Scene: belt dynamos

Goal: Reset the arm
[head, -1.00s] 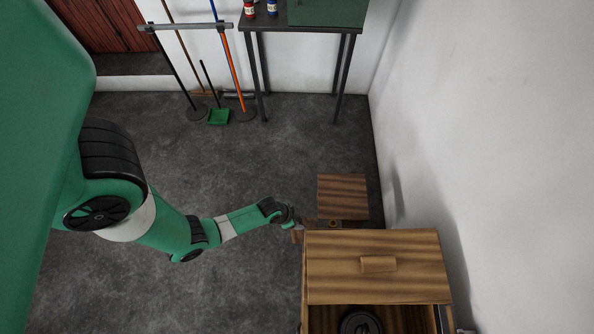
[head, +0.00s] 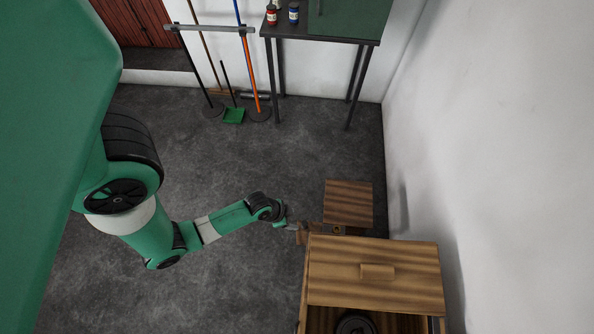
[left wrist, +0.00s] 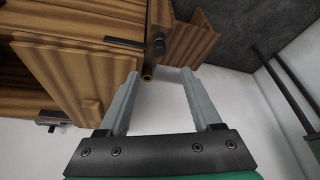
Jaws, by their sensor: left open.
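My left arm comes in from the left in the head view. Its left gripper (head: 298,229) is at the upper left corner of a striped wooden cabinet (head: 400,262). In the left wrist view, the two grey fingers of the left gripper (left wrist: 160,74) are apart with nothing held between them. A brown tube end (left wrist: 148,72) on the woodwork shows near the left fingertip; whether they touch is unclear. My right gripper is not in view.
A wooden panel (head: 349,203) stands out behind the cabinet. A dark round part (head: 357,325) lies in the cabinet's open section. A white wall (head: 500,130) is close on the right. A dark table (head: 325,32) and green dustpan (head: 233,115) stand at the back. Grey floor (head: 240,160) is clear.

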